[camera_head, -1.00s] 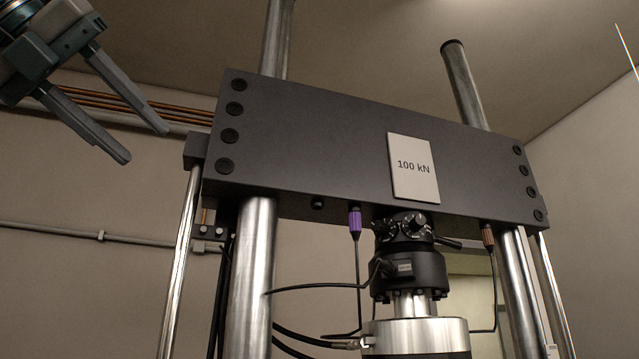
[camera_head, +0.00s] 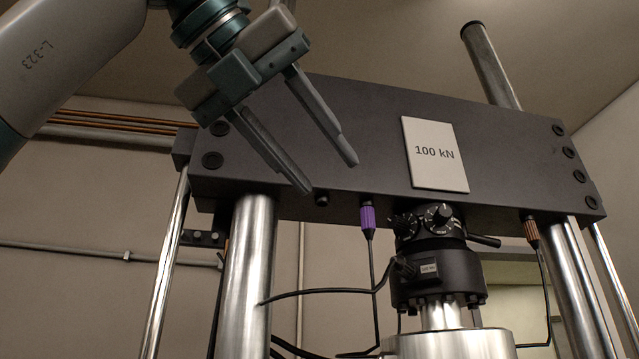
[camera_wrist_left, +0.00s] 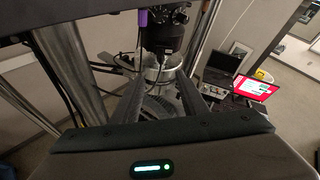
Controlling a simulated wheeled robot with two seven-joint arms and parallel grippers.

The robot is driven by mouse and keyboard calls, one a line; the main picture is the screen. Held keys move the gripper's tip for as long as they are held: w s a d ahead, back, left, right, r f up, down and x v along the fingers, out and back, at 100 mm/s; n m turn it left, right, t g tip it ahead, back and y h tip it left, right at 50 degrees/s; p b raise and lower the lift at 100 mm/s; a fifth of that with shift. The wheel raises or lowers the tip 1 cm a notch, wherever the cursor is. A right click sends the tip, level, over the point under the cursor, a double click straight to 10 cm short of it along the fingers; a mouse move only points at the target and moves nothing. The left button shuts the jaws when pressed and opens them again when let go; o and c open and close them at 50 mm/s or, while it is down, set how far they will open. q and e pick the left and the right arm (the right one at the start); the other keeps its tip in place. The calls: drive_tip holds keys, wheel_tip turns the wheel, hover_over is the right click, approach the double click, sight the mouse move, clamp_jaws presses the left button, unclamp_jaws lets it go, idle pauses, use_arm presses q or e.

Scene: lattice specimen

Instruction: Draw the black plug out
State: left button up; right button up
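A black plug (camera_head: 404,267) with a black cable sits in the left side of the dark load cell (camera_head: 455,275), beneath the crosshead. A small black stub (camera_head: 322,200) without a visible cable is under the crosshead; I cannot tell whether it is a plug or a socket. My left gripper (camera_head: 328,175) is open and empty, in front of the crosshead's left half, above and left of the load cell. In the left wrist view, its fingers (camera_wrist_left: 159,74) point toward the load cell area, with nothing between them visibly gripped. My right gripper is not in view.
A purple plug (camera_head: 367,218) and a brown plug (camera_head: 531,232) hang under the crosshead (camera_head: 390,178) with cables. A steel column (camera_head: 246,280) stands left of the load cell. The left wrist view shows a red screen (camera_wrist_left: 256,88) to the right.

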use_arm(q)
drive_tip(key=p, duration=0.6)
approach(395, 257)
drive_tip(key=x, duration=0.9)
drive_tip(key=shift+w+d+f, duration=0.1)
drive_tip(key=shift+w, duration=0.05)
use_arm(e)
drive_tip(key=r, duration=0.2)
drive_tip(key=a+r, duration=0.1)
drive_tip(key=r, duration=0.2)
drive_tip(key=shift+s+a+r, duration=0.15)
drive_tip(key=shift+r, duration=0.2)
use_arm(q)
drive_tip(key=c, duration=1)
clamp_jaws()
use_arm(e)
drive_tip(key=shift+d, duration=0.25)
